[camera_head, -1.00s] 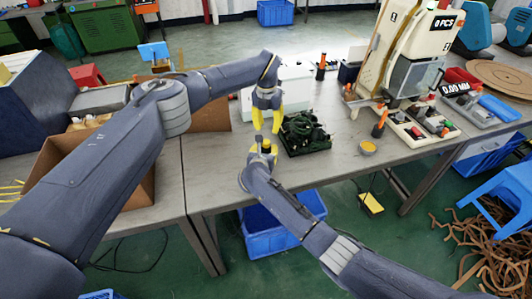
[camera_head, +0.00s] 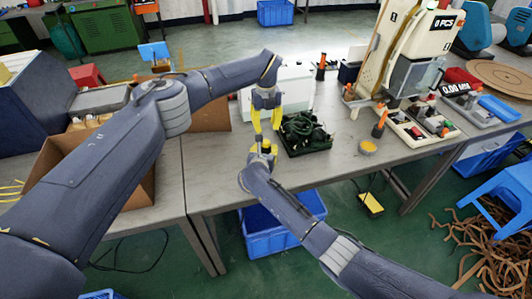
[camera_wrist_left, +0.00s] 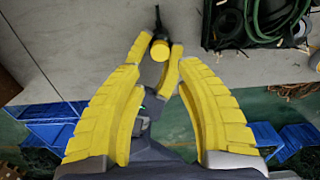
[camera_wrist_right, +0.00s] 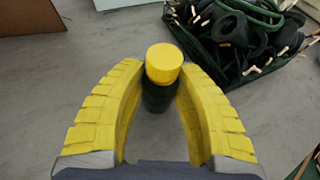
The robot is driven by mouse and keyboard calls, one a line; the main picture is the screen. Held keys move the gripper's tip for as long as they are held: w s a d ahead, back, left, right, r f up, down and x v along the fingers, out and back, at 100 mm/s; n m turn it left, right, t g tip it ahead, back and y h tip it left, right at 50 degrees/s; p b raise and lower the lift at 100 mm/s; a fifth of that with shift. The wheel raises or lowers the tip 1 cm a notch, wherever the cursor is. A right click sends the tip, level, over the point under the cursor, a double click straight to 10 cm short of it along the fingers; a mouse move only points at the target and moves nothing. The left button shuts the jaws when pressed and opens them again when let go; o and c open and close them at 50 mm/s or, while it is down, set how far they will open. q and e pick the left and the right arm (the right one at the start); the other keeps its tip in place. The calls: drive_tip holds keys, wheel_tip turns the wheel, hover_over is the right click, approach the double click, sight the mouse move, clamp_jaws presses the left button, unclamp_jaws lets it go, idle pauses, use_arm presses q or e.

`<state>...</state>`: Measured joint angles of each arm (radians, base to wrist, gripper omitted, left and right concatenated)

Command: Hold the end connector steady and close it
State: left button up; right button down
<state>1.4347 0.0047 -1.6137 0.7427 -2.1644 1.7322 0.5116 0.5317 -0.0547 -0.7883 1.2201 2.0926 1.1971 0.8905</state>
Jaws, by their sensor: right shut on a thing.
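The end connector is a dark upright cylinder (camera_wrist_right: 158,96) with a yellow cap (camera_wrist_right: 164,60) on top. My right gripper (camera_wrist_right: 160,78) is shut around the dark body, and the cap stands clear above its fingers. In the head view the right gripper (camera_head: 262,152) is low, near the table's front edge. My left gripper (camera_head: 266,127) is above it, fingers pointing down. In the left wrist view the left gripper (camera_wrist_left: 159,68) is open and empty, with the connector's cap (camera_wrist_left: 160,50) beyond its fingertips. The lower connector body is partly hidden by the right fingers.
A dark tray of black and green cables (camera_head: 306,134) lies just right of the grippers. A cardboard box (camera_head: 142,178) is at the left, and a white box (camera_head: 297,90) stands behind. A yellow round dish (camera_head: 368,147) and a blue crate (camera_head: 284,230) below the table also show.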

sight(266, 142)
use_arm(q)
drive_tip(key=shift+f, duration=4.05)
drive_tip(key=shift+o, duration=0.3)
clamp_jaws()
drive_tip(key=shift+o, duration=0.2)
unclamp_jaws()
drive_tip(key=shift+r, duration=0.15)
wheel_tip(266, 142, up, 12)
